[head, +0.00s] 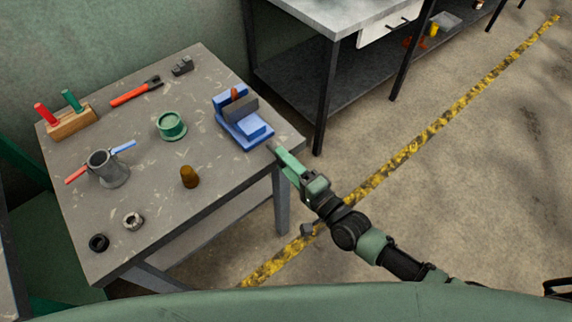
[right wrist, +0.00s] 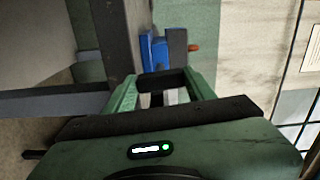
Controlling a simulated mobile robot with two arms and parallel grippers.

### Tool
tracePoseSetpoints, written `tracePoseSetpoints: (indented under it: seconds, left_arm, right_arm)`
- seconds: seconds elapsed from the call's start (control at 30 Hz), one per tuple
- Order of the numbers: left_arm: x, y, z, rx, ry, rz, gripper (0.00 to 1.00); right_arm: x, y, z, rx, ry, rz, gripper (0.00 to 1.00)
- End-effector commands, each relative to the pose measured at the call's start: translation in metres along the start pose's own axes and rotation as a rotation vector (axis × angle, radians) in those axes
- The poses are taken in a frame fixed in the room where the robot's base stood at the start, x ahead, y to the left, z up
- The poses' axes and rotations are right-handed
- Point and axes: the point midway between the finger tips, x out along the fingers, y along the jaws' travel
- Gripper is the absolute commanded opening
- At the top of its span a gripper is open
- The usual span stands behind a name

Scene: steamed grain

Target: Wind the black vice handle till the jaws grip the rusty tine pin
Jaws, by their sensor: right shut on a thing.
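The blue vice (head: 247,134) is at the right edge of the worktable, with dark grey jaws (head: 241,107). The rusty tine pin (head: 235,93) stands upright at the jaws; I cannot tell whether both jaws touch it. My right gripper (head: 277,152) is at the vice's near right end, shut on the black vice handle (head: 270,147), which is mostly hidden by the fingers. In the right wrist view, the green fingers (right wrist: 160,90) enclose a dark shape, with the blue vice (right wrist: 153,51) and the pin (right wrist: 194,47) beyond. My left gripper is not in view.
Open floor lies to the right.

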Motion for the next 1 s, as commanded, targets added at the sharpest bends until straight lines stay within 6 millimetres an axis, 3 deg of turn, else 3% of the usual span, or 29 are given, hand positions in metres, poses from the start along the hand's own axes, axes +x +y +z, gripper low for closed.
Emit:
tracePoseSetpoints:
  seconds: [0.5, 1.0]
  left_arm:
    - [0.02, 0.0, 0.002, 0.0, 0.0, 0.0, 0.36]
    - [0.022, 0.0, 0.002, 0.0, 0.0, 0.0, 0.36]
  right_arm:
    - [0.002, -0.003, -0.003, 0.319, 0.005, -0.011, 0.14]
    - [0.002, -0.004, -0.004, 0.373, 0.005, -0.011, 0.14]
